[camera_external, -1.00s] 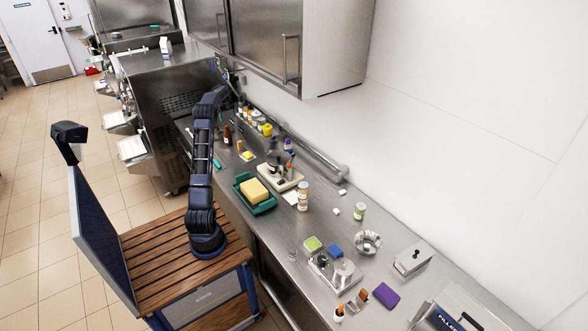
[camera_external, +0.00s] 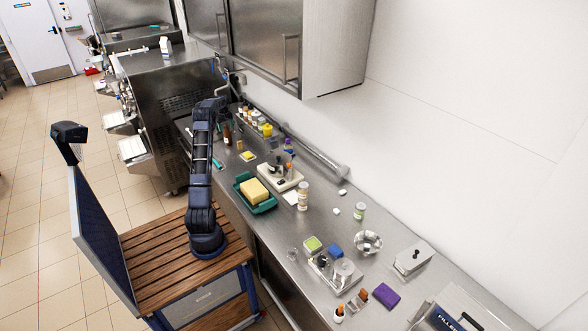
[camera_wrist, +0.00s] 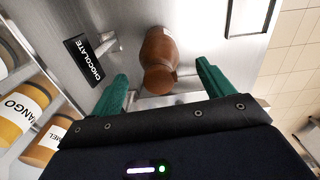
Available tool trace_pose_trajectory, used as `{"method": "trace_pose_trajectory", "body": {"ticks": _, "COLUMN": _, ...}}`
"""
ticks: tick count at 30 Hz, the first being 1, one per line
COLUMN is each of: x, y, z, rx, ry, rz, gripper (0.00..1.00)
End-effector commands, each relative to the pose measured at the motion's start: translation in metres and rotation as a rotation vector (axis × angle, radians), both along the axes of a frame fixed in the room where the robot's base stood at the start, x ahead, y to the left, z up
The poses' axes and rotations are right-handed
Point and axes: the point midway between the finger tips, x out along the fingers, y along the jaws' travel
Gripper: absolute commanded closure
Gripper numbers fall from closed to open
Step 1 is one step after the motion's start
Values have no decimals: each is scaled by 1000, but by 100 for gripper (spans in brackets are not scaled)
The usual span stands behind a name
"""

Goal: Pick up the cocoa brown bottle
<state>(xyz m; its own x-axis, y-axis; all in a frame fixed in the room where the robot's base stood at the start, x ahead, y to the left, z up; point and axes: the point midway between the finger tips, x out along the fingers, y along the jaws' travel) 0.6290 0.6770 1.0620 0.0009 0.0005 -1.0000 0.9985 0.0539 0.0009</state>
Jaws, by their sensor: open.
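The cocoa brown bottle (camera_wrist: 158,60) shows at the upper middle of the wrist view, its rounded near end facing the camera. My gripper (camera_wrist: 161,72) is open, with one green finger on each side of the bottle. A gap shows between each finger and the bottle, so the fingers are not closed on it. In the external view the brown bottle (camera_external: 227,135) stands at the back part of the steel counter, just right of my arm. My gripper's fingers are hard to make out there.
A black CHOCOLATE label (camera_wrist: 88,60) lies left of the bottle in the wrist view. A mango jar (camera_wrist: 22,108) and another labelled jar (camera_wrist: 52,138) stand at the far left. A green tray (camera_external: 262,207) with a yellow sponge (camera_external: 254,190) lies nearer on the counter.

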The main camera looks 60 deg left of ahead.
Motion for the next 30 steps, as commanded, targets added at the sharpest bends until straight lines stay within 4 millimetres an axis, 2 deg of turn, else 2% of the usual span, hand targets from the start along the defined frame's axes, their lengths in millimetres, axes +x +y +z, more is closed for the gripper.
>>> {"method": "trace_pose_trajectory", "body": {"ticks": 7, "x": 1, "y": -2, "z": -34, "rx": -2, "ry": 2, "rz": 1, "gripper": 20}}
{"method": "trace_pose_trajectory", "body": {"ticks": 15, "x": 1, "y": -1, "z": -37, "rx": 0, "ry": 1, "rz": 1, "gripper": 20}}
{"method": "trace_pose_trajectory", "body": {"ticks": 24, "x": 1, "y": -2, "z": -37, "rx": 0, "ry": 1, "rz": 0, "gripper": 79}}
{"method": "trace_pose_trajectory", "body": {"ticks": 27, "x": 1, "y": -2, "z": -37, "rx": 0, "ry": 0, "rz": 0, "gripper": 96}}
{"method": "trace_pose_trajectory", "body": {"ticks": 30, "x": 1, "y": -2, "z": -36, "rx": 0, "ry": 0, "rz": 0, "gripper": 96}}
